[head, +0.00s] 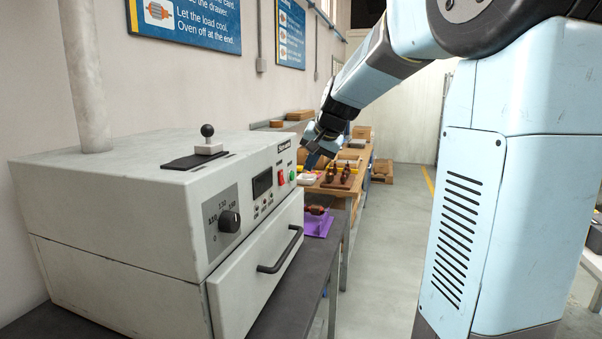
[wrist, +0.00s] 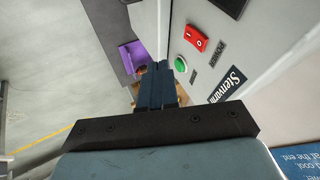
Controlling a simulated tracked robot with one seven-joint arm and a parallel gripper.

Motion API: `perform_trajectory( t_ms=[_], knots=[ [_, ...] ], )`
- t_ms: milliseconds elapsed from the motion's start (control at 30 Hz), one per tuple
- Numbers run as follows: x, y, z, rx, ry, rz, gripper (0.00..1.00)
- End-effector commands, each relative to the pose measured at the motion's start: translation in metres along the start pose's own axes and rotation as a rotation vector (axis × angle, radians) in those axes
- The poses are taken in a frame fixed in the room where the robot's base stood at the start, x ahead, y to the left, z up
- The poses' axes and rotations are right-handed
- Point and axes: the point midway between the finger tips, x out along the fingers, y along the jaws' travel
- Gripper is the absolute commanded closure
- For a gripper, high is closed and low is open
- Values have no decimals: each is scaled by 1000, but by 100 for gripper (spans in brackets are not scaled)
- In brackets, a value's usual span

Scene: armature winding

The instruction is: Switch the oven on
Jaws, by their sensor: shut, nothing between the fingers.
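The oven (head: 110,210) is a pale grey box at the left, its drawer shut with a black bar handle (head: 280,250). Its front panel has a black dial (head: 229,221) marked with numbers, a dark display (head: 262,184), a green button (head: 281,178) and a red rocker switch (head: 293,176). In the wrist view the red switch (wrist: 196,38) and green button (wrist: 181,65) show clearly. My gripper (head: 309,160) is shut and empty, in front of the panel's far end. In the wrist view its fingers (wrist: 158,66) appear beside the green button; contact cannot be told.
Beyond the oven, a purple holder (head: 318,223) and a wooden bench (head: 357,178) carry parts. The aisle floor (head: 385,250) is clear.

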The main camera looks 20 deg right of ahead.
Motion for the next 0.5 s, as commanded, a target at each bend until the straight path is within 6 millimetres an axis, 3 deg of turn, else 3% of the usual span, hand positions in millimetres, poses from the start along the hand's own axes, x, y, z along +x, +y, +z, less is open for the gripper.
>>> perform_trajectory(
  t_ms=[200, 500],
  knots=[
    [-31, 2, 1, -2, 0, -2, 100],
    [-41, 3, 2, -3, -3, 0, 100]
  ],
)
